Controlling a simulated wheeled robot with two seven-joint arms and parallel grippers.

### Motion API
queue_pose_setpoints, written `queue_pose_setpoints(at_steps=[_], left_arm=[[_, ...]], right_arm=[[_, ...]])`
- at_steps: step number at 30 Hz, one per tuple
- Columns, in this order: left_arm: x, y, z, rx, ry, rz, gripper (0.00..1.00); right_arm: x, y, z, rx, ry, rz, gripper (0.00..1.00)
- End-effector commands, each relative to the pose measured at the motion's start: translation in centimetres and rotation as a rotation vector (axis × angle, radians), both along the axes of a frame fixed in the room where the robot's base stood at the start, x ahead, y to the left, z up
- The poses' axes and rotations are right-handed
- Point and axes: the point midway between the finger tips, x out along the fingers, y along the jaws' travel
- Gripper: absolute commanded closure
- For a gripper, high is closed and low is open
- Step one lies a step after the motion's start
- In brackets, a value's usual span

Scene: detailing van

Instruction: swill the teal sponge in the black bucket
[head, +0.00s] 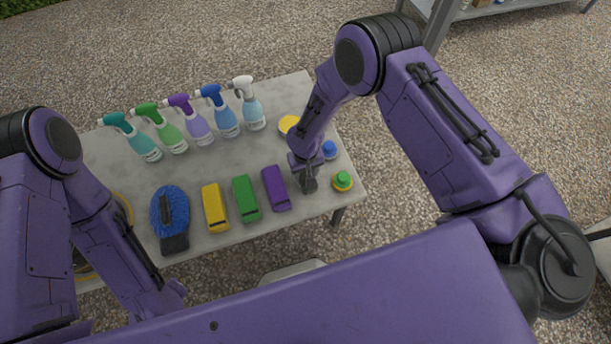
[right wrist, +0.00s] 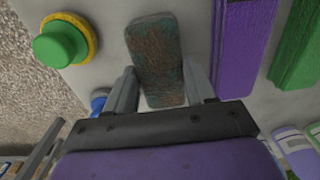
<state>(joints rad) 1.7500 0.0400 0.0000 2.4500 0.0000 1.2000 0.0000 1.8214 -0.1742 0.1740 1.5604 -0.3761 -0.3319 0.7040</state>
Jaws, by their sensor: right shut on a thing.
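The teal sponge (right wrist: 156,62) is stained brown over most of its face and lies between the two fingers of my right gripper (right wrist: 160,84) in the right wrist view. In the head view, my right gripper (head: 305,170) points down at the table's right part, shut on the sponge (head: 309,186), which shows as a small dark block. I cannot tell whether the sponge still touches the tabletop. My left gripper (head: 168,300) is low at the left, mostly hidden, and its fingers cannot be made out. No black bucket shows in either view.
The grey table (head: 225,165) holds several spray bottles (head: 190,120) at the back. Purple (head: 276,188), green (head: 245,198) and yellow (head: 215,208) blocks stand left of my right gripper. A blue mitt brush (head: 170,215) is farther left. A green-topped round applicator (head: 342,181) is close on the right.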

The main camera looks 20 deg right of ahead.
Motion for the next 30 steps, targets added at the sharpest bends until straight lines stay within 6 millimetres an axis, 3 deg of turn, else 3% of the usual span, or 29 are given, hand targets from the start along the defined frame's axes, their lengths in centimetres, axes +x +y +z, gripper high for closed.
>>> queue_pose_setpoints(at_steps=[16, 24, 25, 27, 28, 30], left_arm=[[0.0, 0.0, 3.7, 0.000, 0.000, 0.000, 0.57], [0.0, 0.0, 3.7, 0.000, 0.000, 0.000, 0.57], [0.0, 0.0, 3.7, 0.000, 0.000, 0.000, 0.57], [0.0, 0.0, 3.7, 0.000, 0.000, 0.000, 0.57], [0.0, 0.0, 3.7, 0.000, 0.000, 0.000, 0.57], [0.0, 0.0, 3.8, 0.000, 0.000, 0.000, 0.57]], right_arm=[[0.0, 0.0, 4.3, 0.000, 0.000, 0.001, 0.80], [0.0, 0.0, 4.3, 0.000, 0.000, 0.000, 0.80], [0.0, 0.0, 4.3, 0.000, 0.000, 0.000, 0.52], [0.0, 0.0, 4.3, 0.000, 0.000, 0.000, 0.75], [0.0, 0.0, 4.3, 0.000, 0.000, 0.000, 0.80], [0.0, 0.0, 4.4, 0.000, 0.000, 0.000, 0.80]])
